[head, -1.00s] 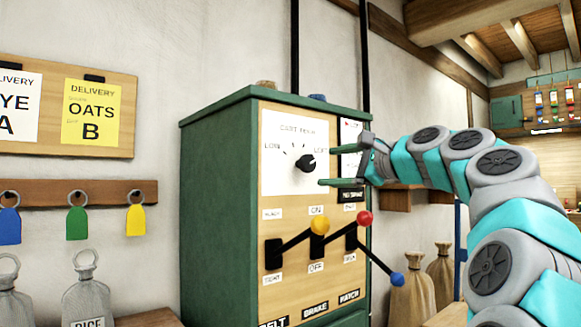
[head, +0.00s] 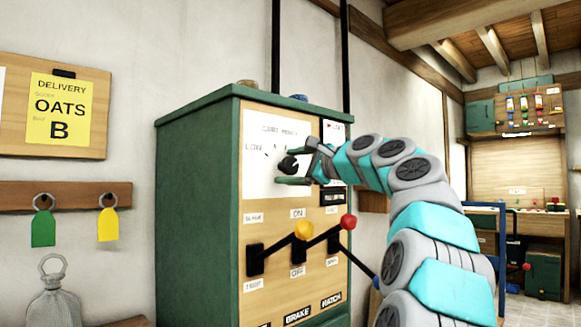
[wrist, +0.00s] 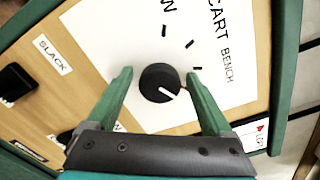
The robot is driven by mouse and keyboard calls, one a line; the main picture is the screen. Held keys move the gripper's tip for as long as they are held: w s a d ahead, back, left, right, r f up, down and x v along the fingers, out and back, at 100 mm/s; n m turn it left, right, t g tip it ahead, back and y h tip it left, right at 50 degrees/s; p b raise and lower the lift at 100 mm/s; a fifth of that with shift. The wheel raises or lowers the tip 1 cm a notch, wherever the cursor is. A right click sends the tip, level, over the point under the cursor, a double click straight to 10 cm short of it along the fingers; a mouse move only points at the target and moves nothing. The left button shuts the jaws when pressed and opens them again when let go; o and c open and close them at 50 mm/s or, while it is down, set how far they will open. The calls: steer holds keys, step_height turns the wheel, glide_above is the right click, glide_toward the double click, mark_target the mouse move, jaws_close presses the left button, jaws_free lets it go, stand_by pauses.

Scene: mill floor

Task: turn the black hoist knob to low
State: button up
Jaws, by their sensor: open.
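The black hoist knob (head: 288,164) sits on a white dial plate (head: 263,182) on the front of the green cabinet. LOW is printed at the dial's left, with tick marks arcing above the knob. My gripper (head: 291,167) is open, its green fingers above and below the knob. In the wrist view the knob (wrist: 160,83) lies between the fingertips (wrist: 157,78), with a gap on each side. Its white pointer mark aims down and right there, away from the W of LOW. I cannot tell how deep the fingers reach along the knob.
Below the dial, levers with a yellow ball (head: 304,230) and a red ball (head: 348,221) stick out of the panel. Key tags hang on a wooden rail (head: 75,195) at left. A workbench (head: 540,218) stands far right.

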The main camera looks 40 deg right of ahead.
steer(key=c, duration=1.3)
steer(key=shift+c, duration=0.2)
